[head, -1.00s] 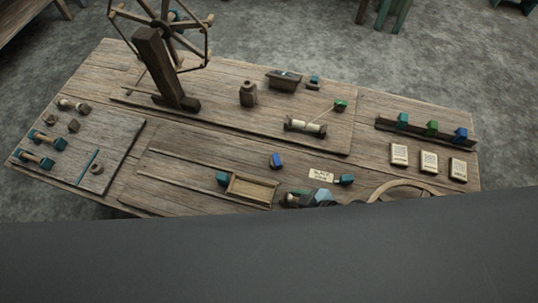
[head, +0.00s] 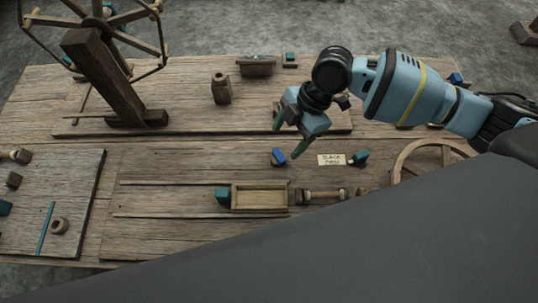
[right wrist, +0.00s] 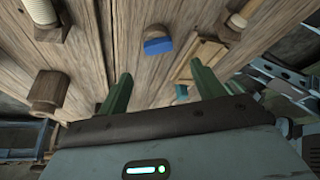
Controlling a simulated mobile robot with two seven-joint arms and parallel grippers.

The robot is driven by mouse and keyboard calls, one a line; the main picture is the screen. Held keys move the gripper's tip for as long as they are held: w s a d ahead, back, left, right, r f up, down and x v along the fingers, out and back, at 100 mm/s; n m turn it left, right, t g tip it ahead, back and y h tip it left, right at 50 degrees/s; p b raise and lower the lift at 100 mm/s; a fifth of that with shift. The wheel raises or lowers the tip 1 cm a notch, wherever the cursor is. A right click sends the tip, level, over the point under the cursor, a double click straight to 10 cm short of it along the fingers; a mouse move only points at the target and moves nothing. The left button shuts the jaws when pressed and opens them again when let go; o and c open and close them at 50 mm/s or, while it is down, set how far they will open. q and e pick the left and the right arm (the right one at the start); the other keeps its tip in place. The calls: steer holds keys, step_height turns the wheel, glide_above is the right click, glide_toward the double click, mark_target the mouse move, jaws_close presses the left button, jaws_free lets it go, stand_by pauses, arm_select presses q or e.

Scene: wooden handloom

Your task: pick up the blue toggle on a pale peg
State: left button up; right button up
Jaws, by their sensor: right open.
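The blue toggle (head: 279,156) is a small blue block on the table, left of the paper label. One finger hangs just right of the toggle in the head view. In the right wrist view the gripper (right wrist: 164,80) has its two fingers wide apart. I cannot tell the exact height gap. My left gripper is not in view.
A wooden tray (head: 260,208) with a teal block (head: 222,196) lies in front of the toggle. A label card (head: 331,160) and a teal piece (head: 358,158) are to its right. A dark post (head: 115,75) with a spoked wheel stands left. Bare board lies left of the toggle.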

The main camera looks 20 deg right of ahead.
mark_target(279, 154)
steer(key=shift+w+f+h+b, duration=0.25)
steer(key=shift+f+h+b, duration=0.1)
steer(key=shift+f, duration=0.6)
steer(key=x, duration=0.4)
steer(key=shift+s+f+b, duration=0.15)
steer(key=shift+s+b, duration=0.05)
steer(key=shift+b, duration=0.2)
steer(key=shift+a+f, duration=0.2)
steer(key=shift+f, duration=0.05)
steer(key=c, duration=1.1)
